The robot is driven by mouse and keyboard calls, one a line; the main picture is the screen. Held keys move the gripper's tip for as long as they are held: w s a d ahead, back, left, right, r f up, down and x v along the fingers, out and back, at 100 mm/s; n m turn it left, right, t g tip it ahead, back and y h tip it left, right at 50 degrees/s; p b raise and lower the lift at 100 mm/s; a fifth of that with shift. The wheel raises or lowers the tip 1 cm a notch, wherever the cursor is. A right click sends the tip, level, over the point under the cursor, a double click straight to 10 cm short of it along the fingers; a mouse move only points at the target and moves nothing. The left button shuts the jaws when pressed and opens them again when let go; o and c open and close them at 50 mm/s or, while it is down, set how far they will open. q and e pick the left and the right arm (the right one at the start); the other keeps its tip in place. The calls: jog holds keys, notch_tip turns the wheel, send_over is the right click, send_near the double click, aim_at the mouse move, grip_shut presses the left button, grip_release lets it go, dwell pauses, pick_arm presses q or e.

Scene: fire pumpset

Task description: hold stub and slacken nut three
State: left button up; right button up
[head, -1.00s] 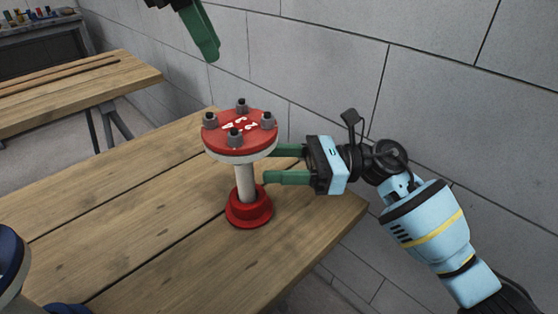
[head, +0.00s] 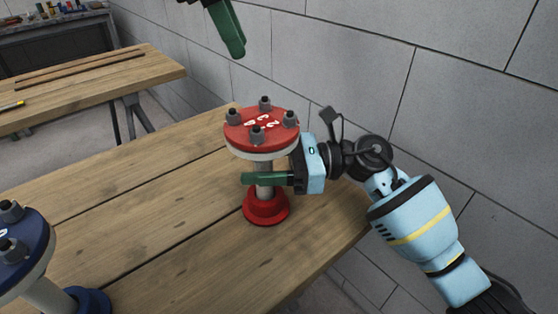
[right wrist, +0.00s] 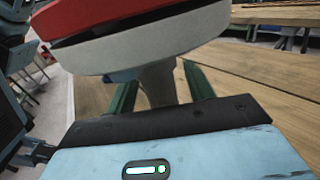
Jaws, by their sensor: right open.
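The red stub (head: 265,205) stands upright on the wooden bench, with a red base, a pale pipe and a red-topped flange. Several dark grey nuts (head: 257,136) sit on studs around the flange, beside white numbers too small to read surely. My right gripper (head: 252,172) is open around the pipe, under the flange; one green finger passes in front and the other is hidden. In the right wrist view the pipe (right wrist: 158,85) stands between the two fingers, with gaps beside it. Of my left gripper (head: 232,40), only a green finger shows, above and behind the stub.
A blue flanged stub (head: 30,245) stands at the bench's left front, partly out of view. The wooden bench (head: 150,215) is clear between the stubs. A grey block wall (head: 340,60) rises behind. Another bench (head: 90,85) stands at the far left.

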jog(key=shift+a, duration=0.55)
grip_shut()
dwell(0.5)
